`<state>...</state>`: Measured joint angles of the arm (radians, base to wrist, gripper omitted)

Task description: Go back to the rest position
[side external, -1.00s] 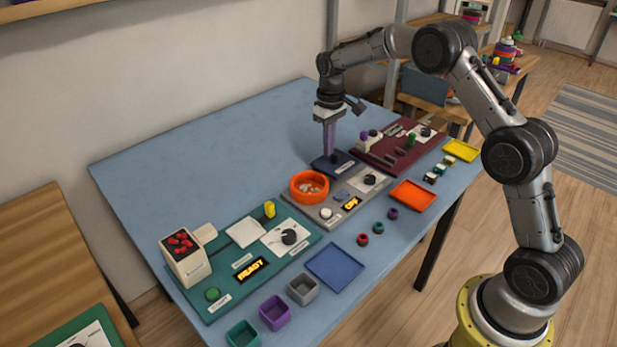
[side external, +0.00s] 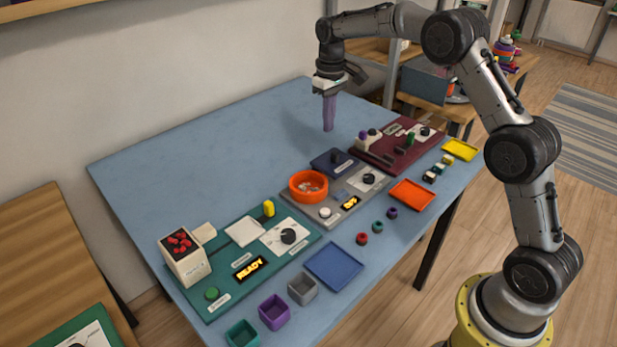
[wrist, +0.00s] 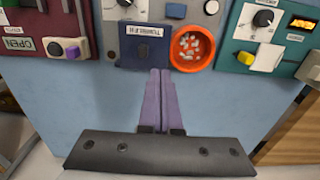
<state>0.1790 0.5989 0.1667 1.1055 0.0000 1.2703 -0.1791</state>
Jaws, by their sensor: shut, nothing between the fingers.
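My gripper (side external: 328,126) has purple fingers pressed together with nothing between them. In the side external view it hangs pointing down above the table (side external: 220,145), behind the dark blue station (side external: 326,164). In the wrist view the shut fingers (wrist: 160,75) point toward the dark blue station (wrist: 133,52), whose label appears upside down. They are apart from all stations and objects. No rest position mark shows in either view.
An orange bowl (side external: 308,186) with pale bits sits on the grey station. The green station (side external: 225,297) shows a lit READY display. The maroon station (side external: 405,150) is at the right. Trays, cups and spools line the front edge. The back left of the table is clear.

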